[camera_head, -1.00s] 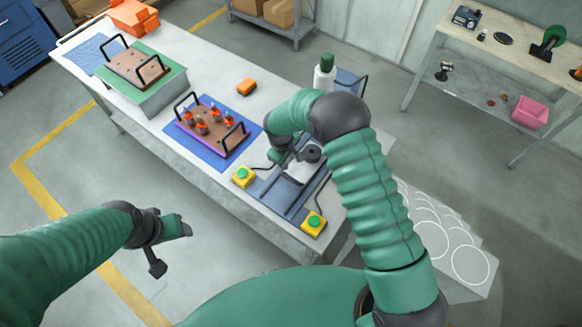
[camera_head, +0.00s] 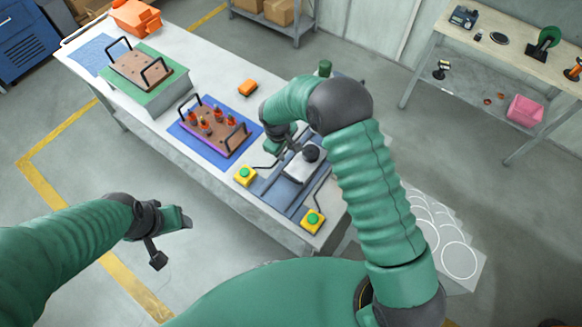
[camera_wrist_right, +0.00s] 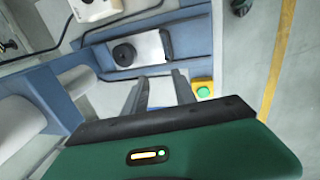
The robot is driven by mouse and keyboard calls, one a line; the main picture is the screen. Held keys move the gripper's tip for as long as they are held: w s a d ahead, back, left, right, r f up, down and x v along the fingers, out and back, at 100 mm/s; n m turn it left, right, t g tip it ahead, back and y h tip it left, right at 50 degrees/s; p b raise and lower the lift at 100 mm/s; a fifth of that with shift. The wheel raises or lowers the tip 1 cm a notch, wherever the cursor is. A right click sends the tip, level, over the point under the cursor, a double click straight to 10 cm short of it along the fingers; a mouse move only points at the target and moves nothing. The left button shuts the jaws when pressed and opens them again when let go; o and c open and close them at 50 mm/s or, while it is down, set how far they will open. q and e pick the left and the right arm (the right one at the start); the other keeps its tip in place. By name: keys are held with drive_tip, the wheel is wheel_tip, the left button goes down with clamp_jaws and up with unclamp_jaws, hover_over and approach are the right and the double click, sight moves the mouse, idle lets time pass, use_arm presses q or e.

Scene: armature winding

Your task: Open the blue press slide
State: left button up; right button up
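The blue press (camera_head: 283,190) lies on the near right end of the white table, with a silver block and black knob (camera_head: 311,153) at its far part. In the right wrist view the silver plate and black knob (camera_wrist_right: 123,54) lie beyond my fingers on the blue press (camera_wrist_right: 190,38). My right gripper (camera_head: 288,150) is beside the silver block; in the wrist view its two fingers (camera_wrist_right: 160,85) are apart with nothing between them. Contact with the press cannot be told. My left gripper (camera_head: 183,222) hangs off the table's near side, away from the press; its fingers are unclear.
Yellow boxes with green buttons (camera_head: 245,175) (camera_head: 313,221) flank the press front. A brown board with orange-topped parts (camera_head: 213,132) sits on a blue mat left of it.

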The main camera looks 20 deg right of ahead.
drive_tip(key=shift+s+a+r+p, duration=0.1)
drive_tip(key=shift+r+p, duration=0.2)
drive_tip(key=shift+r, duration=0.35)
drive_tip(key=shift+s+a+r+p, duration=0.1)
drive_tip(key=shift+r+p, duration=0.2)
drive_tip(key=shift+r, duration=0.3)
wheel_tip(320, 180, up, 16)
drive_tip(key=s+a+b, duration=0.2)
drive_tip(key=b, duration=0.3)
drive_tip(key=shift+a+r, duration=0.2)
drive_tip(key=shift+a, duration=0.05)
drive_tip(key=shift+w, duration=0.1)
